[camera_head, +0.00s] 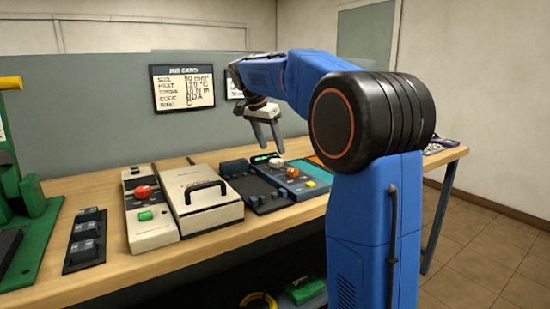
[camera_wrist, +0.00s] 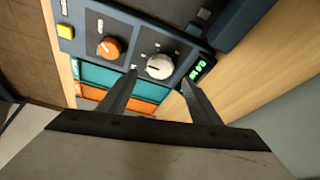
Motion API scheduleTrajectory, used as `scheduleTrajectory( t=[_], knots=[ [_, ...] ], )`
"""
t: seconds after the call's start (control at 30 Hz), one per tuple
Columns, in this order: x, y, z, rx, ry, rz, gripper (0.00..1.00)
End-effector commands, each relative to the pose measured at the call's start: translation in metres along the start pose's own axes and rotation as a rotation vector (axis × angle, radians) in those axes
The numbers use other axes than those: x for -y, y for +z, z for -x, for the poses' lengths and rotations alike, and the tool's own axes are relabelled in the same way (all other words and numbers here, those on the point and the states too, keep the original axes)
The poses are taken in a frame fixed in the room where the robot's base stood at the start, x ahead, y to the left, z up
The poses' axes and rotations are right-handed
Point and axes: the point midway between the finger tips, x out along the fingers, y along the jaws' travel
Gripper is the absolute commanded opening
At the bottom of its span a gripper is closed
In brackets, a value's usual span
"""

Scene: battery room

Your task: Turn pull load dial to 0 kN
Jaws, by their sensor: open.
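A teal control panel (camera_head: 283,180) lies on the bench below my gripper. It carries a pale round dial (camera_head: 276,162) with a dark pointer line, an orange dial (camera_head: 293,171) and a small green-lit display (camera_head: 262,158). In the wrist view, the pale dial (camera_wrist: 159,66) lies between the fingertips, beyond them, with the display (camera_wrist: 198,69) close to its right and the orange dial (camera_wrist: 108,48) to its left. My gripper (camera_head: 270,147) is open and empty above the pale dial; it also shows in the wrist view (camera_wrist: 159,78). The dial labels and display digits are too small to read.
A yellow button (camera_head: 310,184) sits at the panel's near end. A cream box with a black handle (camera_head: 203,195) and a cream unit with red and green buttons (camera_head: 150,215) stand to the left. A job card (camera_head: 183,87) hangs on the partition behind.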

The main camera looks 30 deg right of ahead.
Motion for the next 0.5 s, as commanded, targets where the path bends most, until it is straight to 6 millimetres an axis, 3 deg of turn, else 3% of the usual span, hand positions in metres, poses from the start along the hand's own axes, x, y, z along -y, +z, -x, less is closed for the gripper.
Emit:
scheduleTrajectory(
  t=[0.2, 0.5],
  knots=[
    [-0.001, 0.000, -0.035, 0.001, 0.002, -0.001, 0.58],
    [0.000, 0.000, -0.056, 0.000, 0.001, 0.000, 0.58]
  ],
)
